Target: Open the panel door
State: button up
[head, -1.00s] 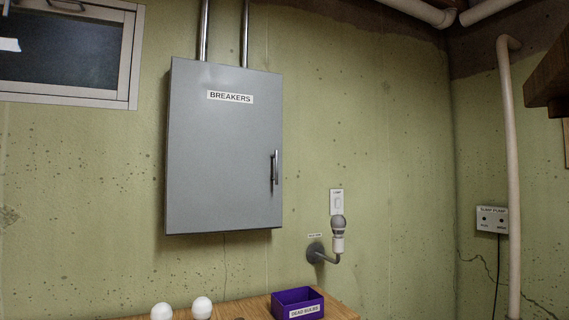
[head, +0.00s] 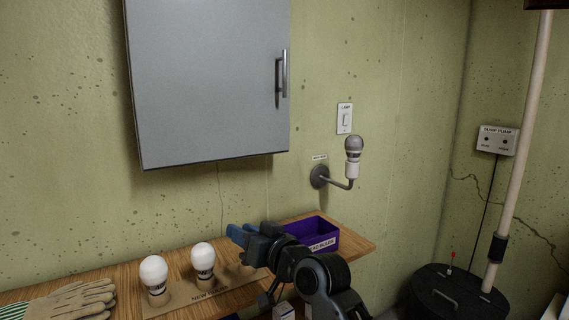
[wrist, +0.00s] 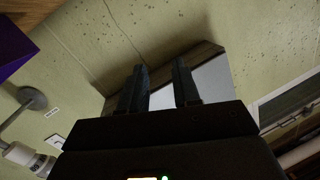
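The grey panel door (head: 205,80) is shut on its wall box, with its top cut off in the head view. Its upright metal handle (head: 284,74) is near the right edge. My gripper (head: 238,233) is below the panel, over the wooden shelf and well apart from the handle. In the wrist view my gripper (wrist: 160,80) has its two fingers apart with nothing between them. The panel (wrist: 215,76) shows beyond the fingers, seen from below; the handle cannot be made out there.
A wall lamp with a bulb (head: 354,144) juts out right of the panel, below a light switch (head: 345,118). The shelf (head: 350,242) holds a purple bin (head: 322,234), two white bulbs (head: 203,256) and gloves (head: 68,300). A black lidded bin (head: 440,300) stands right.

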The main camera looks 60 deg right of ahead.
jog(key=d+r+n, duration=0.1)
jog(key=d+r, duration=1.2)
jog(key=r, duration=0.4)
jog(key=n+p, duration=0.2)
send_near(286, 68)
jog(key=w, duration=0.3)
jog(key=shift+t+h, duration=0.3)
jog(key=x, duration=0.5)
jog(key=p+x, duration=0.1)
jog(key=x, duration=0.1)
jog(key=shift+w+d+f, duration=0.25)
jog(key=shift+d+f, duration=0.1)
jog(key=shift+d, duration=0.2)
grip_shut()
